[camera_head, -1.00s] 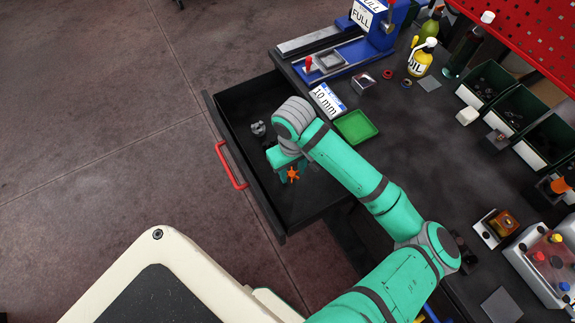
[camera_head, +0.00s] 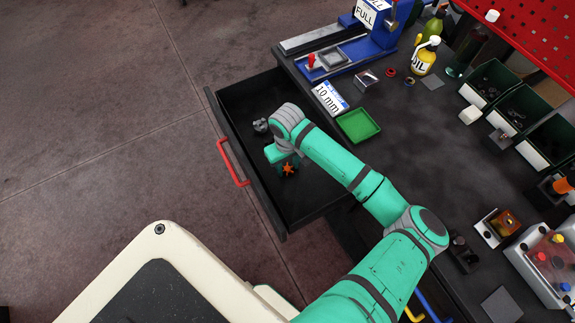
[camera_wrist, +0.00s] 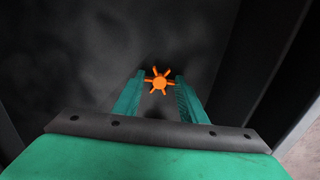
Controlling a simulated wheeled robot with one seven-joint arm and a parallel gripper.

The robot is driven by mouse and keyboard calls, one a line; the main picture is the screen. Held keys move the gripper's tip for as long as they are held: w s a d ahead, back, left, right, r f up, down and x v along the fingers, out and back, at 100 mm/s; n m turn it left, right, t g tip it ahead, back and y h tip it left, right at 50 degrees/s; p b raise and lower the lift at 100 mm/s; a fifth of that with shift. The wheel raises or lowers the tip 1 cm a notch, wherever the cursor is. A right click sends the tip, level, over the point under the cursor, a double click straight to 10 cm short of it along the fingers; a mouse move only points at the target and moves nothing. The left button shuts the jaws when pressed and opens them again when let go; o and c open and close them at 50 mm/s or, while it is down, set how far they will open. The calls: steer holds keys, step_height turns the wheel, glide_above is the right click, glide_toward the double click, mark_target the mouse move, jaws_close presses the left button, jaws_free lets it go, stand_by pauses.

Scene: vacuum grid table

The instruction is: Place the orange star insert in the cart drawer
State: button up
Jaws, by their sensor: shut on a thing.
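The orange star insert (camera_head: 288,169) is small, with several short arms. It also shows in the wrist view (camera_wrist: 159,81), between the tips of my gripper's two teal fingers. My gripper (camera_head: 287,167) is shut on it, inside the outline of the open drawer. The cart drawer (camera_head: 262,205) is black with a red handle (camera_head: 233,164) and is pulled out to the left of the cart. I cannot tell whether the star touches the drawer floor.
The drawer's front end has bare floor. On the cart top are a green tray (camera_head: 358,125), a "10 mm" sign (camera_head: 330,98) and a blue vise (camera_head: 350,52).

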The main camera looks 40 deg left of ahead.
mark_target(287, 169)
steer(key=shift+f, duration=0.1)
steer(key=o, duration=1.1)
step_height(287, 169, up, 12)
stand_by(0.4)
